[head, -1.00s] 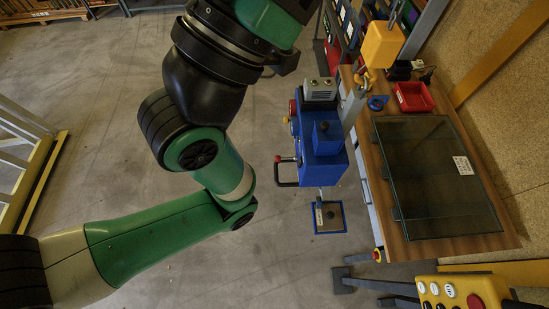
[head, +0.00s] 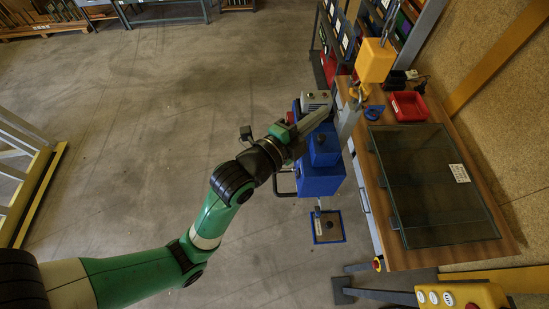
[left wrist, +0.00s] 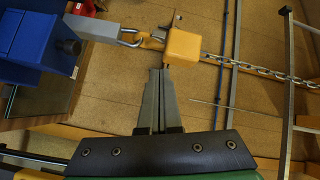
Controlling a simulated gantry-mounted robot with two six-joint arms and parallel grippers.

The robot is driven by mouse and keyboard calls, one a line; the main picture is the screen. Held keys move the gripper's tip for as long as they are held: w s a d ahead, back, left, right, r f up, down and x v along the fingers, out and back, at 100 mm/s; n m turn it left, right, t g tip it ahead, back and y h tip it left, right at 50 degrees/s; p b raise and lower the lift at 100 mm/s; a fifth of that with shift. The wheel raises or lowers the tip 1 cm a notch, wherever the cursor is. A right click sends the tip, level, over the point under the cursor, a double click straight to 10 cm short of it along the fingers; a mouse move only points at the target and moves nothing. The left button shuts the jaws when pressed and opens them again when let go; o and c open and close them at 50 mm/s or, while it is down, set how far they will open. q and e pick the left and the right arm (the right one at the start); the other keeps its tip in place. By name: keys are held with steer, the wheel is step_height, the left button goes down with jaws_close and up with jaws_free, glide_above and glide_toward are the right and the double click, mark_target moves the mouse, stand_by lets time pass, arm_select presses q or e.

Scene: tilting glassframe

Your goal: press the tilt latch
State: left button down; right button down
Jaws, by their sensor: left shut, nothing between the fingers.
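A blue lifting unit (head: 320,181) hangs left of the bench, with a black handle on its near side and a grey box (head: 314,99) at its far end. I cannot tell which part is the tilt latch. My left gripper (head: 326,116) is shut and empty, its fingers above the unit and partly covering it; contact cannot be told. In the left wrist view the blue unit (left wrist: 35,38) with a dark round knob (left wrist: 68,46) is at upper left, apart from the fingers (left wrist: 158,72). My right gripper is not in view.
A glass pane (head: 435,190) lies on the wooden bench (head: 465,255). A red tray (head: 409,105) and a blue item (head: 373,112) sit on the bench. A yellow control box (head: 460,296) stands at lower right.

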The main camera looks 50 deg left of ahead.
arm_select(q)
steer(key=s+a+f+g, duration=0.1)
steer(key=s+f+g, duration=0.1)
steer(key=s+f, duration=0.3)
steer(key=s+a+f+g+p, duration=0.1)
steer(key=s+f, duration=0.3)
steer(key=f, duration=0.8)
steer(key=s+a+f+g, duration=0.1)
steer(key=s+f+g, duration=0.3)
steer(key=f, duration=0.4)
steer(key=shift+s+a+f+y, duration=0.2)
steer(key=shift+s+f+y, duration=0.2)
steer(key=shift+s, duration=0.4)
glide_toward(283, 169)
steer(key=w+d, duration=0.1)
steer(key=d, duration=0.1)
steer(key=shift+w+a+f, duration=0.55)
steer(key=shift+a+f, duration=0.1)
steer(key=shift+f, duration=0.25)
steer(key=shift+w+a+f, duration=0.5)
steer(key=shift+a+f, duration=0.2)
steer(key=shift+f, duration=0.15)
